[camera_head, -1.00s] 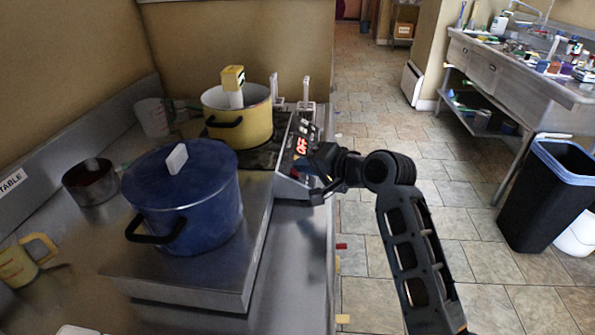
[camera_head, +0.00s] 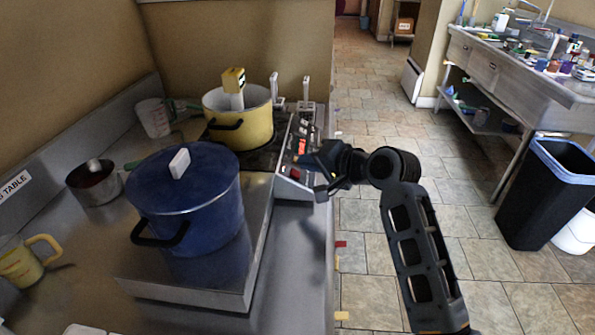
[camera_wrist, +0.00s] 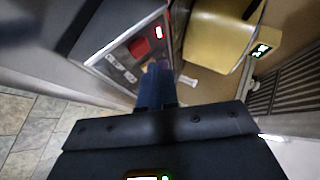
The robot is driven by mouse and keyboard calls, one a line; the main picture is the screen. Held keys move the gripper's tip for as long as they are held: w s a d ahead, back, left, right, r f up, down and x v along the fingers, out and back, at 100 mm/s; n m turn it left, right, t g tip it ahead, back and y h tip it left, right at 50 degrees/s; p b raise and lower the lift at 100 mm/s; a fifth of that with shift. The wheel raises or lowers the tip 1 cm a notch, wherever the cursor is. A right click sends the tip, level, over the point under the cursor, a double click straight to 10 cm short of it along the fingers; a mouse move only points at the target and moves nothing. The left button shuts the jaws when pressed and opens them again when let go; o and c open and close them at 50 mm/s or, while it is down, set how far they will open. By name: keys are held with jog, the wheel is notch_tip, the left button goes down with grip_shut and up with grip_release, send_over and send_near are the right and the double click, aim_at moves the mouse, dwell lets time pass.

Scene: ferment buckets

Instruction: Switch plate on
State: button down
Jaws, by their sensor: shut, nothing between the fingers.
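The hot plate (camera_head: 262,158) stands at the back of the steel counter under a yellow pot (camera_head: 240,127). Its control panel (camera_head: 304,130) faces right, with a red-lit spot I cannot read in the head view. In the wrist view the panel (camera_wrist: 116,68) shows a red square (camera_wrist: 139,47) and a small lit red display (camera_wrist: 159,32), too blurred to read. My gripper (camera_head: 302,158) is shut and empty, its tip over the panel's front part. In the wrist view its fingers (camera_wrist: 156,85) point at the panel and hide part of it; contact cannot be told.
A blue lidded pot (camera_head: 187,205) stands on a steel block in front of the plate. A saucepan (camera_head: 95,183), a yellow cup (camera_head: 22,262) and a clear jug (camera_head: 153,118) are at left. A black bin (camera_head: 548,195) stands right; the aisle floor is clear.

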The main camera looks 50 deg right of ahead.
jog(key=shift+r, duration=0.1)
jog(key=r+p, duration=0.1)
jog(key=s+d+r+p, duration=0.1)
jog(key=r+p, duration=0.1)
jog(key=s+r+p, duration=0.1)
jog(key=r, duration=0.1)
jog(key=shift+s+d+p, duration=0.2)
jog(key=shift+d+p, duration=0.1)
jog(key=shift+d, duration=0.1)
dwell(0.6)
jog(key=shift+n+h, duration=0.5)
jog(key=shift+n, duration=0.3)
jog(key=s+a+f, duration=0.5)
jog(key=a+f, duration=0.1)
jog(key=f, duration=0.1)
jog(key=shift+s+a, duration=0.4)
jog(key=s+a+f+n, duration=0.35)
jog(key=s+a, duration=0.35)
jog(key=s, duration=0.3)
jog(key=s+a+r+n+t, duration=0.1)
jog(key=s+a+r+n, duration=0.3)
jog(key=s, duration=0.5)
jog(key=s+a+r+n+y+b, duration=0.1)
jog(key=s+a+r+n, duration=0.3)
jog(key=s, duration=0.6)
jog(key=shift+s+a+n+t, duration=0.15)
jog(key=shift+a+n+t, duration=0.25)
jog(key=shift+a+n, duration=0.4)
